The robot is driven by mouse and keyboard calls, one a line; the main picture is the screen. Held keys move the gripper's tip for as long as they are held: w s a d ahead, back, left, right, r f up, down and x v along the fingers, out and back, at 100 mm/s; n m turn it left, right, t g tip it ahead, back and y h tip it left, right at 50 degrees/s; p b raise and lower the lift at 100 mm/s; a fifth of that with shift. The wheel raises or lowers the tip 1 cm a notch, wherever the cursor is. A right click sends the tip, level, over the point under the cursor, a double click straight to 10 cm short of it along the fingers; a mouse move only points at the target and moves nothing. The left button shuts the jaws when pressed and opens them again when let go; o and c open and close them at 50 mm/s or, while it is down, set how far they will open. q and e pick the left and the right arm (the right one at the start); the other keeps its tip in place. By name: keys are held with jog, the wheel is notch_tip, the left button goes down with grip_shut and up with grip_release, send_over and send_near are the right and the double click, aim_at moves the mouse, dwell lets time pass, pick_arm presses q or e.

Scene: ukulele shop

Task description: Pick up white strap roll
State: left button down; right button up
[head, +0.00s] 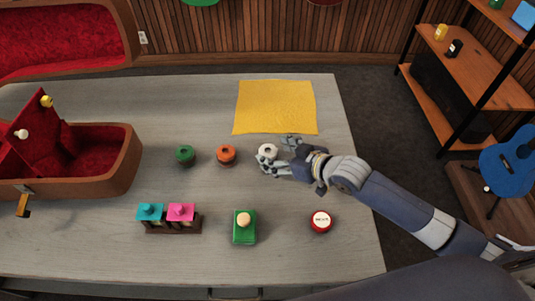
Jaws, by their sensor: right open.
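The white strap roll (267,151) lies on the grey table, right of the orange roll. My right gripper (281,156) comes in from the right and is open. Its fingers are at the white roll, one in front of its near side and the other beyond it to the right. I cannot tell whether they touch it. Part of the roll's near side is hidden by a finger. My left gripper does not show.
An orange roll (226,154) and a green roll (185,154) stand to the left. A yellow cloth (275,106) lies behind. A red round tin (320,221), a green box (244,228) and a dark rack (173,226) are in front. An open red-lined case (123,160) stands left.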

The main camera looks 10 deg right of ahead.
aim_at(271, 152)
jog(key=x, duration=0.4)
jog(key=shift+w+f, duration=0.15)
jog(key=shift+f, duration=0.1)
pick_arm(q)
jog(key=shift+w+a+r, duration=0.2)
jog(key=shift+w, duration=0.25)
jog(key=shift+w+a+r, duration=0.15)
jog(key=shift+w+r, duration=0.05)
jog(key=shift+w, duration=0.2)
pick_arm(e)
jog(key=c, duration=1.2)
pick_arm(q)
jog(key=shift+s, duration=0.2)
